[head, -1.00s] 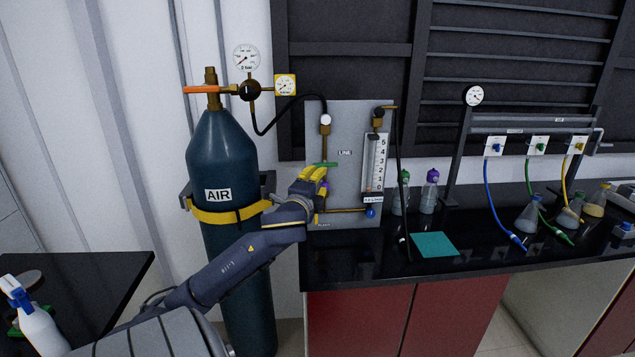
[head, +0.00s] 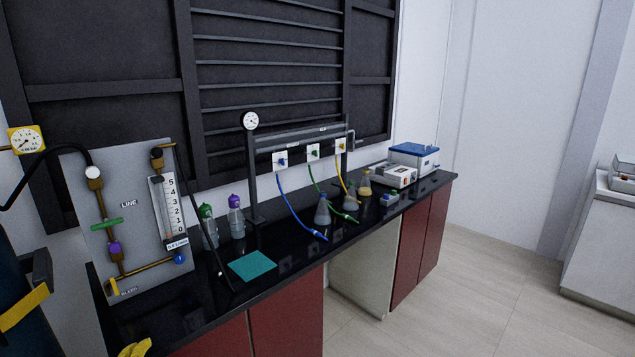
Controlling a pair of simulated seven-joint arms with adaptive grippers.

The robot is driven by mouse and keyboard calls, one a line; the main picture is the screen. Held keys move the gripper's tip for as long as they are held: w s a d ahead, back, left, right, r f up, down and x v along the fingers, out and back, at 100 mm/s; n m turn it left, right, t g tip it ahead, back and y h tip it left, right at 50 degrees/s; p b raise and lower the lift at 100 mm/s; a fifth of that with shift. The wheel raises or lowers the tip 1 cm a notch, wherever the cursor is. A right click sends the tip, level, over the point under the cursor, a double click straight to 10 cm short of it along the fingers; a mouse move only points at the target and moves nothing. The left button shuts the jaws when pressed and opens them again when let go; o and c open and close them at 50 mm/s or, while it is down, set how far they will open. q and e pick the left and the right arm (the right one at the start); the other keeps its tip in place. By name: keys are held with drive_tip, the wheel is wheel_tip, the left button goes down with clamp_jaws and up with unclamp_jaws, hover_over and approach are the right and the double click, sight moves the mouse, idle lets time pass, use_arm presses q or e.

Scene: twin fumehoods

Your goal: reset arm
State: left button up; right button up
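The yellow tip of a gripper, apparently my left gripper (head: 135,348), shows at the bottom edge of the head view. The rest of it is cut off, so I cannot tell whether it is open or shut. It is low in front of the counter, below the grey line panel (head: 128,215), and appears apart from it. The panel carries a green lever (head: 106,224), a purple valve, a blue knob (head: 180,258) and a flow meter (head: 167,210). My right gripper is not in view.
The black counter (head: 290,262) holds a teal mat (head: 252,266), two capped bottles, several flasks and a blue-lidded box (head: 413,156). A manifold rack with coloured hoses stands behind. The dark gas cylinder (head: 15,270) is cut off at left. Open floor lies at right.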

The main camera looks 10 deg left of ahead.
use_arm(q)
drive_tip(key=s+d+f+n+g+h, duration=0.3)
drive_tip(key=s+d+f+g, duration=0.1)
drive_tip(key=s+d+f, duration=1.25)
drive_tip(key=s+d+f+g+h, duration=0.1)
drive_tip(key=d+f, duration=0.3)
drive_tip(key=f, duration=1.2)
drive_tip(key=s+d+f+g+h, duration=0.1)
drive_tip(key=d+f+g+h, duration=0.15)
drive_tip(key=f, duration=1.25)
drive_tip(key=s+f+n+g, duration=0.2)
drive_tip(key=s+f+n, duration=0.1)
drive_tip(key=s+f, duration=1.5)
drive_tip(key=s, duration=0.3)
drive_tip(key=shift+d+h, duration=0.15)
drive_tip(key=shift+h, duration=0.2)
drive_tip(key=shift+f, duration=0.1)
